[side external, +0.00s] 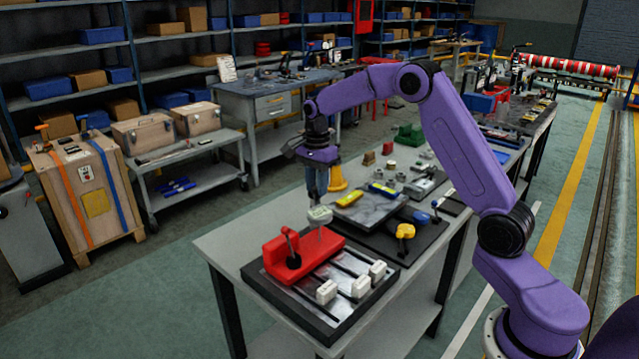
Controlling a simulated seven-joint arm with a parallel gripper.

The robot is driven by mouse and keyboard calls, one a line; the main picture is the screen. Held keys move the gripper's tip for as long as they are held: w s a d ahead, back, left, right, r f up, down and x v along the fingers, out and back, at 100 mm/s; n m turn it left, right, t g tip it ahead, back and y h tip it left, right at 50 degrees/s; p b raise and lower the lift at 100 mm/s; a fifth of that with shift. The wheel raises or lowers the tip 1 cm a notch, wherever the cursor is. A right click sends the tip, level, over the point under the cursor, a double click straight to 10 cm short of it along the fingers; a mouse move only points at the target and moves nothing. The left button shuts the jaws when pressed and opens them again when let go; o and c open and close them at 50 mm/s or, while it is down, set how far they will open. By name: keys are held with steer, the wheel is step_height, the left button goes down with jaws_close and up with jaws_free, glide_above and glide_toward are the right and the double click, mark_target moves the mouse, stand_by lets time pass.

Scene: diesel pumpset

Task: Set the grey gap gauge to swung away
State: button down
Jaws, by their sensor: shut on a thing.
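My gripper (317,196) points straight down over the near left part of the long workbench. Its fingers are shut on a small pale grey piece (319,214), which looks like the gap gauge. This piece is at the back edge of a red fixture (312,247) with a black-knobbed lever. The red fixture sits on a dark-edged slotted metal plate (326,312). The contact between fingers and gauge is small in this view, and the gauge's pivot cannot be made out.
A yellow-orange cone-like thing (337,178) is just behind the fingers.

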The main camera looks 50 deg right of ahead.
steer(key=shift+w+a+r+m, duration=0.1)
steer(key=shift+w+a+m, duration=0.3)
steer(key=shift+m, duration=1.25)
steer(key=shift+w+a+f+m, duration=0.1)
steer(key=shift+w+m, duration=0.55)
steer(key=shift+m, duration=0.95)
steer(key=shift+w+a+r+m, duration=0.1)
steer(key=shift+w+a+m, duration=0.3)
steer(key=shift+m, duration=1.25)
steer(key=shift+w+d, duration=0.15)
steer(key=shift+w, duration=0.05)
steer(key=c, duration=0.9)
jaws_free()
steer(key=shift+o, duration=0.2)
step_height(320, 180, up, 17)
steer(key=shift+r, duration=0.2)
